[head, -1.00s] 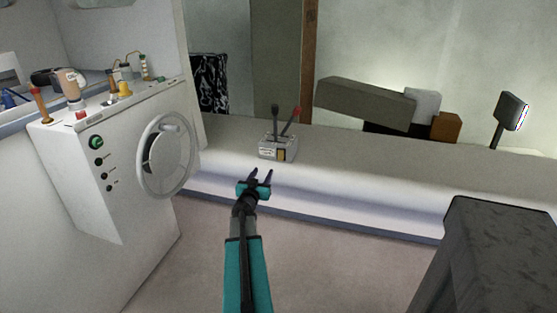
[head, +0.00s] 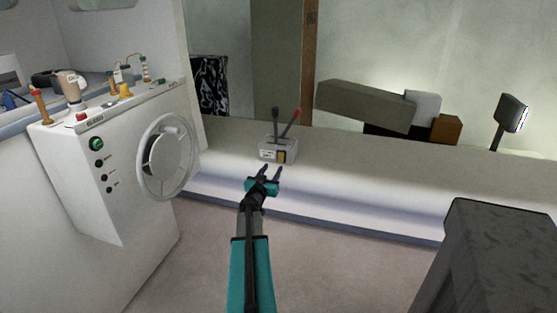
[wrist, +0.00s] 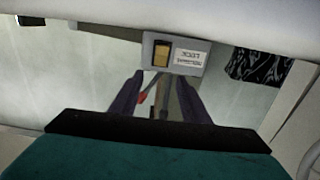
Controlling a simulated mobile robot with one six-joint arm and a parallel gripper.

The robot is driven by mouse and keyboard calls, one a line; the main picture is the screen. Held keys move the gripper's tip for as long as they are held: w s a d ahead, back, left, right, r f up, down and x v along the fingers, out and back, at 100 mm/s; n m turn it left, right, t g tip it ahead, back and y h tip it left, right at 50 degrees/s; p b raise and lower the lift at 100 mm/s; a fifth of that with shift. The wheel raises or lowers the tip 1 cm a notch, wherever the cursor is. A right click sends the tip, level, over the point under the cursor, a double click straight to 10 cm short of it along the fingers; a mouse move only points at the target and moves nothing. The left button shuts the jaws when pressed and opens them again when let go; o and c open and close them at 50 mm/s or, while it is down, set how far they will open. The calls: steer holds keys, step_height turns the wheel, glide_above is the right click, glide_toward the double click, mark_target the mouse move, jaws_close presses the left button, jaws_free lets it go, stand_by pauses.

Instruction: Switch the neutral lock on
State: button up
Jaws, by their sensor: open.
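The neutral lock is a yellow-brown rocker switch (wrist: 161,54) beside a white label that reads upside down as neutral lock in the wrist view. It sits on the front face of a grey lever box (head: 278,150), which stands on the side ledge with one black lever and one red-tipped lever. The switch also shows small on the box in the head view (head: 281,156). My gripper (head: 270,172) is open and empty, just in front of and below the box. In the wrist view its two dark fingers (wrist: 158,98) spread below the switch, apart from it. Which way the rocker is tipped I cannot tell.
A white console (head: 130,165) with a steering wheel (head: 168,157) stands at the left. A dark block-shaped seat or stand (head: 495,250) is at the front right. The pale ledge (head: 380,165) is clear to the right of the box.

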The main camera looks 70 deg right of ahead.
mark_target(281, 155)
steer(key=shift+w+d, duration=0.2)
steer(key=shift+d, duration=2.7)
steer(key=shift+w+d, duration=0.15)
steer(key=shift+d, duration=2.7)
steer(key=shift+c, duration=0.4)
steer(key=c, duration=1)
